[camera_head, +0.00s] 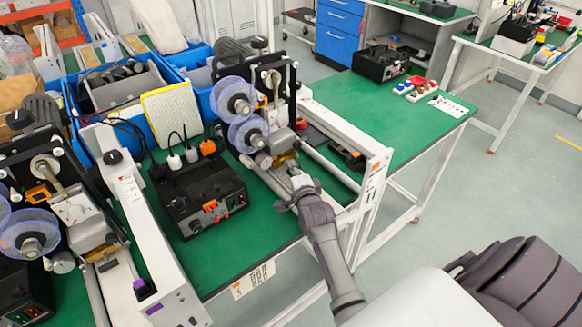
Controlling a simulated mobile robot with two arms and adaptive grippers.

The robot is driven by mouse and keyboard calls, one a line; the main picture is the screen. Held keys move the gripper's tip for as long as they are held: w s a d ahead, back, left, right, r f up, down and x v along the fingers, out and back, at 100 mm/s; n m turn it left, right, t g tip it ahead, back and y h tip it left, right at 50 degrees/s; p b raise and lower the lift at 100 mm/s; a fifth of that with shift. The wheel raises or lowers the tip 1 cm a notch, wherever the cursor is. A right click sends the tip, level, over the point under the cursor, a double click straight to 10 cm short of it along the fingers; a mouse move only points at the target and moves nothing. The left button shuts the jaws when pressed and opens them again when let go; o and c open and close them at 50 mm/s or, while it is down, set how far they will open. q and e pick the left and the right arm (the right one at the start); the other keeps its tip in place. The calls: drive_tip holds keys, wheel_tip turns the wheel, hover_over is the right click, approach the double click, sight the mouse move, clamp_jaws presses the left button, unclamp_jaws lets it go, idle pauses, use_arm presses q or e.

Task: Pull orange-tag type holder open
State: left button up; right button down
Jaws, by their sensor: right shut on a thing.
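The orange-tag coder (270,110) stands on the green table, with two clear blue-tinted reels. The orange tag (376,167) is on the end of its white frame. Its type holder (284,158) is a small brass-coloured block low on the coder, below and right of the reels. My right gripper (292,172) reaches up from the bottom and is shut on the type holder, at its near side. The fingertips are small and partly hide the contact. My left gripper is not in view.
A second coder with a purple tag (140,287) stands at the left. A black control box (200,195) with orange parts sits left of my gripper. Blue bins are behind. The green table (425,125) is mostly clear at right.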

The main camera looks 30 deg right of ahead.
drive_tip(key=s+p, duration=0.1)
drive_tip(key=s, duration=0.1)
drive_tip(key=s+p, duration=0.1)
drive_tip(key=s, duration=0.2)
drive_tip(key=s+p, duration=0.1)
drive_tip(key=s, duration=0.2)
drive_tip(key=shift+d+r, duration=0.15)
drive_tip(key=shift+d, duration=0.2)
drive_tip(key=shift+s, duration=0.3)
drive_tip(key=c, duration=1.4)
unclamp_jaws()
drive_tip(key=shift+d, duration=0.1)
drive_tip(key=shift+s, duration=0.15)
drive_tip(key=v, duration=1.1)
drive_tip(key=shift+s+a, duration=0.2)
drive_tip(key=shift+s, duration=0.15)
